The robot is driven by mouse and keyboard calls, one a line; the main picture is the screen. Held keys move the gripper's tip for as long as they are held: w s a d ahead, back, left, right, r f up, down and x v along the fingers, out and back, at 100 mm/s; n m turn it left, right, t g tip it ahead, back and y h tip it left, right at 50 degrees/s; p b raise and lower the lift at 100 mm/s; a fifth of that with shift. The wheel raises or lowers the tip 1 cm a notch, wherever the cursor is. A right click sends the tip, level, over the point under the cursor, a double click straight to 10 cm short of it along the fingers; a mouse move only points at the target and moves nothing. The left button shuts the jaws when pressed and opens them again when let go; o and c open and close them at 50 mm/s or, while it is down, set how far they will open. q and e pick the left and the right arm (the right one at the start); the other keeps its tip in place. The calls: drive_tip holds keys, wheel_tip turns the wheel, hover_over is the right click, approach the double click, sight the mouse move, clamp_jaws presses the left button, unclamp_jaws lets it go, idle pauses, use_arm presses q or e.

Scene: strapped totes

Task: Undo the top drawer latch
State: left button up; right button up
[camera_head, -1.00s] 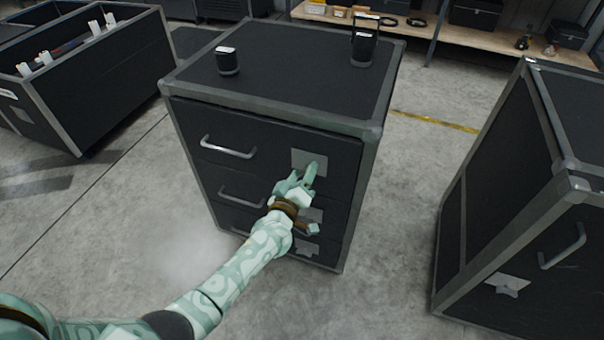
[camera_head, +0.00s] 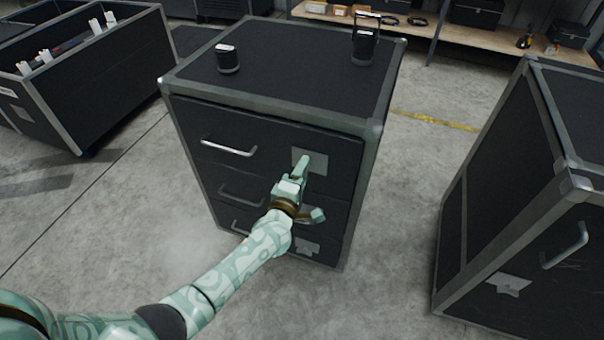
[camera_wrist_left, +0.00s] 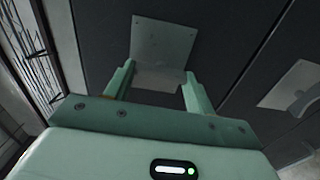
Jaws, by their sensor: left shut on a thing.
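The top drawer (camera_head: 262,150) of the black cabinet looks shut. Its latch has a grey plate (camera_head: 317,161) at the drawer's right side. My left gripper (camera_head: 303,166) is at this plate, shut on the latch. In the left wrist view, the two green fingers (camera_wrist_left: 158,82) stand some way apart across the lower part of the latch plate (camera_wrist_left: 165,38). The latch's turning piece is hidden or hard to make out between them. My right gripper is not in view.
The top drawer's handle (camera_head: 229,148) is to the left. A lower latch plate (camera_wrist_left: 293,88) shows at right in the wrist view. A black canister (camera_head: 228,60) and a lantern-like item (camera_head: 364,45) stand on the cabinet. Another cabinet (camera_head: 505,190) is at right, with open floor between.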

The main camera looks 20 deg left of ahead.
use_arm(q)
drive_tip(key=shift+f+n, duration=0.1)
drive_tip(key=shift+n, duration=0.2)
drive_tip(key=o, duration=1)
drive_tip(key=s+p, duration=0.1)
drive_tip(key=s, duration=0.4)
drive_tip(key=s+p, duration=0.1)
drive_tip(key=s, duration=0.5)
drive_tip(key=s+p, duration=0.2)
drive_tip(key=s, duration=0.3)
drive_tip(key=shift+s+a, duration=0.2)
drive_tip(key=shift+a, duration=0.1)
